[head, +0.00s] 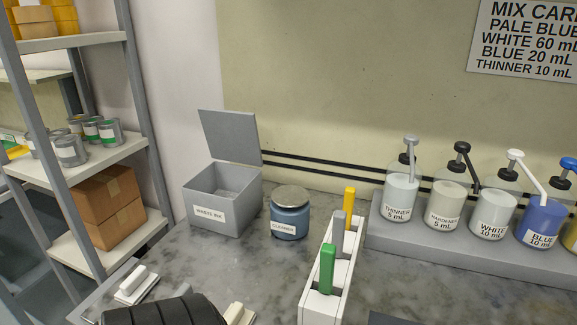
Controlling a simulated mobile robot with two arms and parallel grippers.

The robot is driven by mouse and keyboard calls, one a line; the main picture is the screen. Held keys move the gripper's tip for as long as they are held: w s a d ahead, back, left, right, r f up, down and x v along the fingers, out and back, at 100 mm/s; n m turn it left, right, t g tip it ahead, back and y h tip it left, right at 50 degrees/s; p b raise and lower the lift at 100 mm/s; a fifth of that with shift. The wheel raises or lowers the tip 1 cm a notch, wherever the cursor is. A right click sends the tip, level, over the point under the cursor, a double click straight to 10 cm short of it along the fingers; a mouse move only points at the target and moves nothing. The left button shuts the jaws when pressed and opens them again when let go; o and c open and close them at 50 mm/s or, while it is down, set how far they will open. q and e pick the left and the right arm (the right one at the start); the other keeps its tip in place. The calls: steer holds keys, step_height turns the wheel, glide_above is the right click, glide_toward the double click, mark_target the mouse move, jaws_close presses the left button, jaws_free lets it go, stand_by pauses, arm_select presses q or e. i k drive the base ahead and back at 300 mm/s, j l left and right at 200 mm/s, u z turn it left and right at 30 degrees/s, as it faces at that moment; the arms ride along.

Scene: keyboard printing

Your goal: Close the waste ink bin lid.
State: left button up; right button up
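The waste ink bin (222,203) is a grey open-topped box labelled "WASTE INK" on the counter, left of the middle in the head view. Its flat grey lid (229,137) stands up at the back of the box, leaning slightly backward, so the bin is open. The part of the inside that shows looks empty; the bottom is partly hidden by the front wall.
A blue cleaner jar (290,222) stands close to the bin's right. A white rack (322,300) holds coloured-handled tools. Pump bottles (400,195) stand on a grey riser (400,238) at right. A shelf unit (130,140) stands left.

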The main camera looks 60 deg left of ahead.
mark_target(232, 136)
steer(key=j+u, duration=0.1)
steer(key=u, duration=2.15)
steer(key=k+j+u, duration=0.1)
steer(key=j+u, duration=0.4)
steer(key=u, duration=0.25)
steer(key=j+u, duration=0.35)
steer(key=k+l, duration=0.05)
steer(key=l, duration=0.05)
